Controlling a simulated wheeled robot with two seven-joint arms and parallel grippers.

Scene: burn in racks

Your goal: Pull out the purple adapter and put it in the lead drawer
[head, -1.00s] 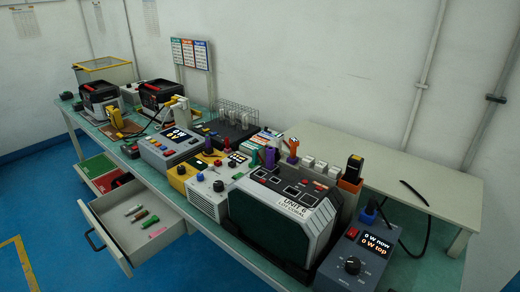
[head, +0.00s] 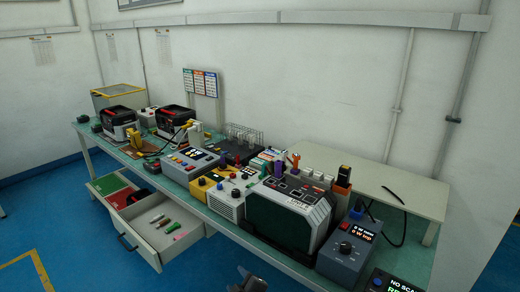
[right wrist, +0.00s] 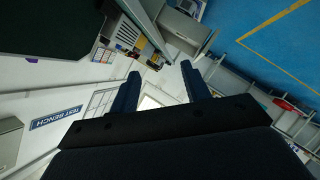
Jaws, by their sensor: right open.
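Two purple upright pieces stand among the gear behind the green-sided unit in the head view. One is the left purple piece (head: 269,170); the other, with orange at its top, is the right purple piece (head: 294,162). I cannot tell which is the adapter. An open grey drawer (head: 147,247) under the bench holds several small coloured pieces; its label cannot be read. My right gripper (head: 247,282) shows at the bottom edge of the head view, in front of the bench and well away from the purple pieces. Its fingers (right wrist: 160,86) are apart and empty in the right wrist view. My left gripper is out of view.
A second open drawer with green and red sections (head: 108,186) sits farther left. A blue-grey power meter (head: 345,252) stands right of the green-sided unit (head: 283,222). The floor in front is clear.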

